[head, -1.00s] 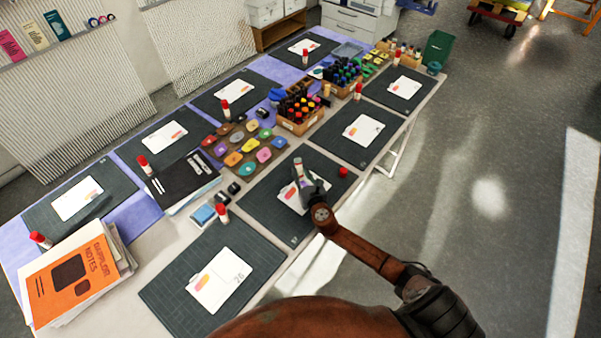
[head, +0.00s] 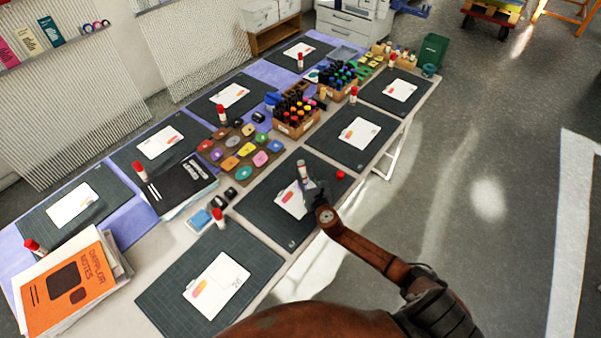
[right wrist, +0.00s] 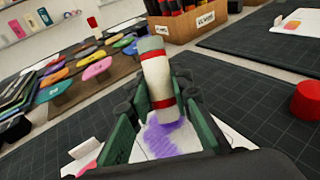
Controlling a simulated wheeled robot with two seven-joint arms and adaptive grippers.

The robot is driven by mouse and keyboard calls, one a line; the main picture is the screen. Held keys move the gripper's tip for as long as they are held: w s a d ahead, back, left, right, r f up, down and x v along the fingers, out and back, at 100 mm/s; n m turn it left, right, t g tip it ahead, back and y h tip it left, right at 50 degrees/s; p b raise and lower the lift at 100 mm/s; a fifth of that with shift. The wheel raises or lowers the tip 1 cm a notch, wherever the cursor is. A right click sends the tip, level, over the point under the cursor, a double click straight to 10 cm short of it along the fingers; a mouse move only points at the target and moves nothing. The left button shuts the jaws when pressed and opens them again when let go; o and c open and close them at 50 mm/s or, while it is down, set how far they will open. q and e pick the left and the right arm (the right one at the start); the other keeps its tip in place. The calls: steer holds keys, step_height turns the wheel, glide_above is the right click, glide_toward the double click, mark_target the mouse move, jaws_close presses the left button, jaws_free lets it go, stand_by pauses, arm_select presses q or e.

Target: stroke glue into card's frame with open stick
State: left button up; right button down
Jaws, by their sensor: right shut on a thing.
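My right gripper (head: 309,188) is shut on a white glue stick (head: 301,170) with red bands. In the right wrist view the stick (right wrist: 157,75) stands tilted between the green fingers (right wrist: 155,112), grey end up. Its lower end is at or just above a purple glue patch (right wrist: 165,139) on the white card; contact is hard to tell. The card (head: 287,201) lies on a dark mat (head: 262,212), partly hidden by the gripper. The red cap (head: 340,175) stands on the mat to the right; the wrist view also shows it (right wrist: 307,101). My left gripper is out of view.
A tray of coloured pads (head: 217,158) and a box of bottles (head: 296,124) stand behind the mat. A blue ink pad (head: 199,219) and another glue stick (head: 219,217) are to the left. Other mats hold cards.

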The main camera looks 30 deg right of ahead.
steer(key=shift+s+d, duration=0.25)
steer(key=shift+s, duration=0.55)
steer(key=shift+s+d, duration=0.2)
steer(key=shift+s, duration=0.55)
steer(key=shift+s+d, duration=0.25)
steer(key=shift+s, duration=0.55)
steer(key=shift+w+d+f+b, duration=0.15)
steer(key=shift+w+d, duration=0.1)
steer(key=shift+d, duration=0.3)
steer(key=shift+w+d+b, duration=0.15)
steer(key=shift+w+d, duration=0.05)
steer(key=shift+d, duration=0.35)
steer(key=shift+w, duration=0.15)
steer(key=shift+w+a+r, duration=0.1)
steer(key=shift+w+a, duration=0.2)
steer(key=shift+w, duration=0.35)
steer(key=shift+w+a+r, duration=0.1)
steer(key=shift+w+a, duration=0.2)
steer(key=shift+w, duration=0.45)
steer(key=shift+w+a, duration=0.1)
steer(key=shift+w+a+f, duration=0.1)
steer(key=shift+w+a, duration=0.2)
steer(key=shift+w, duration=0.35)
steer(key=shift+w+a+f, duration=0.1)
steer(key=shift+w+a, duration=0.2)
steer(key=shift+w, duration=0.35)
steer(key=shift+r, duration=0.1)
